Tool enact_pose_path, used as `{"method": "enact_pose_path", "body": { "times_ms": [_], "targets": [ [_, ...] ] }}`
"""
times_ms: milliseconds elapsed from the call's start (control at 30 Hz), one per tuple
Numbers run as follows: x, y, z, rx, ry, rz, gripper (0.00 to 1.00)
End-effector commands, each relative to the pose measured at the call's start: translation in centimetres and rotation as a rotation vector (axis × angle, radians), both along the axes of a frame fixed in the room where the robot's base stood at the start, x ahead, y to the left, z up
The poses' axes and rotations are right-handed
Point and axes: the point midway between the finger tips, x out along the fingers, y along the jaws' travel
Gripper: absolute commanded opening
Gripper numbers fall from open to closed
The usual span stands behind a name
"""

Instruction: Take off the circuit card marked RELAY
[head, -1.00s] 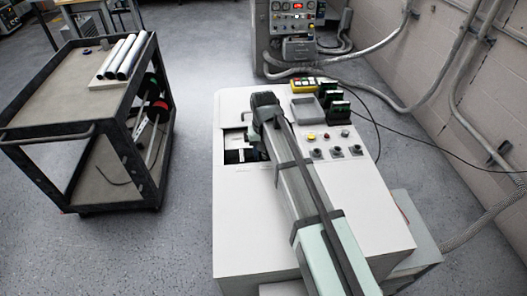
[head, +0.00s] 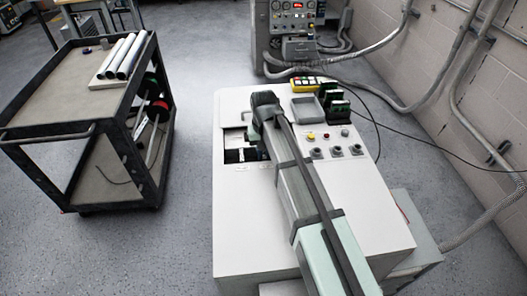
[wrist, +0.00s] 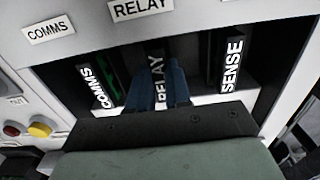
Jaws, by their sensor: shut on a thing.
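The RELAY card (wrist: 159,82) is a dark card with white lettering on its edge. In the wrist view it stands between the COMMS card (wrist: 92,86) and the SENSE card (wrist: 232,65) in a dark recess. My gripper (wrist: 160,88) has its blue fingers on both sides of the RELAY card and is shut on it. I cannot tell how deep the card sits in its slot. In the head view my arm covers much of the opening (head: 236,155) in the white cabinet, and the gripper's fingers and the RELAY card are hidden.
Plates above the recess read COMMS (wrist: 48,30) and RELAY (wrist: 140,9). The white cabinet (head: 240,225) has a grey tray (head: 305,107), dark green modules (head: 334,105) and several knobs (head: 337,151) to the right of my arm. A cart (head: 55,85) with tubes stands left, across clear floor.

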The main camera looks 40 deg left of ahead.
Motion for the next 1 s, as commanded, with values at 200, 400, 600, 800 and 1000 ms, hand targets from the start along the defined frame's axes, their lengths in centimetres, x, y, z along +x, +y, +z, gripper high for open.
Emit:
{"method": "enact_pose_path", "body": {
  "times_ms": [200,400,600,800,1000],
  "targets": [
    [0.0,0.0,0.1,0.000,0.000,0.000,0.00],
    [0.0,0.0,0.5,0.000,0.000,0.000,0.00],
    [0.0,0.0,0.9,0.000,0.000,0.000,0.00],
    [0.0,0.0,1.3,0.001,-0.001,0.000,0.00],
    [0.0,0.0,1.7,0.001,-0.001,0.000,0.00]
  ]
}}
